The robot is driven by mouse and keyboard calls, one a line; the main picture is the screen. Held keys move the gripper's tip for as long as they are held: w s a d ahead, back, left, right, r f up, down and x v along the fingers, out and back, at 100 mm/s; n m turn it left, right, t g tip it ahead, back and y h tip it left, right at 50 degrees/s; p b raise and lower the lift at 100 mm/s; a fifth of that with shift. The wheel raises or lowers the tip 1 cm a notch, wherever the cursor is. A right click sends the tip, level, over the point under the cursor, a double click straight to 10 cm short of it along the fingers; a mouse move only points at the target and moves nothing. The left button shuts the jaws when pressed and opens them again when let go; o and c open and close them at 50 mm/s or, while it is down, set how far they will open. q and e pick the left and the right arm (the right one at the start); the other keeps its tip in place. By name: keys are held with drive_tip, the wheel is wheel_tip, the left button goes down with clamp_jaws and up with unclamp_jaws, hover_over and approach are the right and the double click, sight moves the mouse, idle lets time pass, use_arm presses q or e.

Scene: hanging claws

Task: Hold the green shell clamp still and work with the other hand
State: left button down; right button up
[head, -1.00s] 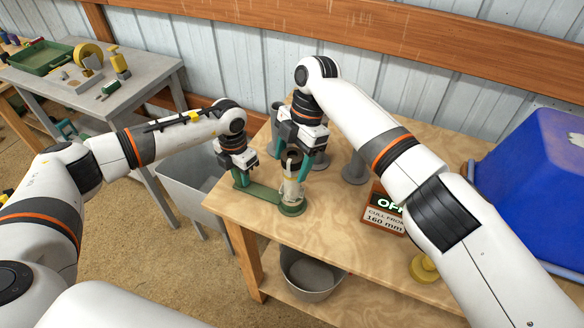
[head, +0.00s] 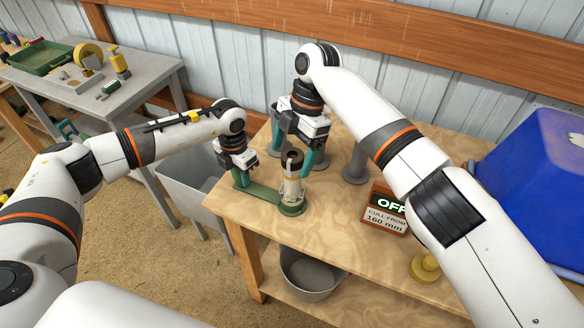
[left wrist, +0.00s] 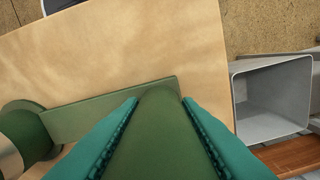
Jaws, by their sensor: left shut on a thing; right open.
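The green shell clamp (head: 263,192) lies on the wooden table near its left corner. Its round base (head: 292,208) carries an upright pale cylinder with a dark brown, hollow-looking top (head: 292,188). My left gripper (head: 246,180) is shut on the clamp's handle end. In the left wrist view its teal fingers (left wrist: 161,110) press both sides of the rounded green handle (left wrist: 157,140), with the flat bar (left wrist: 100,118) running left to the base.
Grey round-footed stands (head: 355,172) are behind and right of my right gripper. A grey bin (head: 190,180) stands left of the table.

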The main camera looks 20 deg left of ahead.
drive_tip(key=shift+r, duration=2.35)
drive_tip(key=shift+c, duration=1.3)
drive_tip(key=shift+w, duration=0.1)
drive_tip(key=shift+c, duration=0.5)
drive_tip(key=m, duration=0.1)
drive_tip(key=m+t, duration=0.1)
drive_tip(key=m, duration=0.1)
drive_tip(key=w+d+m, duration=0.1)
drive_tip(key=shift+y, duration=0.3)
drive_tip(key=m, duration=0.2)
drive_tip(key=m+t, duration=0.1)
drive_tip(key=shift+d+m+y, duration=0.25)
drive_tip(key=shift+m+y, duration=0.05)
drive_tip(key=m, duration=0.2)
drive_tip(key=s+m, duration=0.1)
drive_tip(key=shift+d+f+t, duration=0.15)
drive_tip(key=shift+d+t, duration=0.1)
drive_tip(key=shift+t, duration=0.15)
drive_tip(key=shift+f+m, duration=0.25)
drive_tip(key=shift+m, duration=0.15)
drive_tip(key=shift+x, duration=3.3)
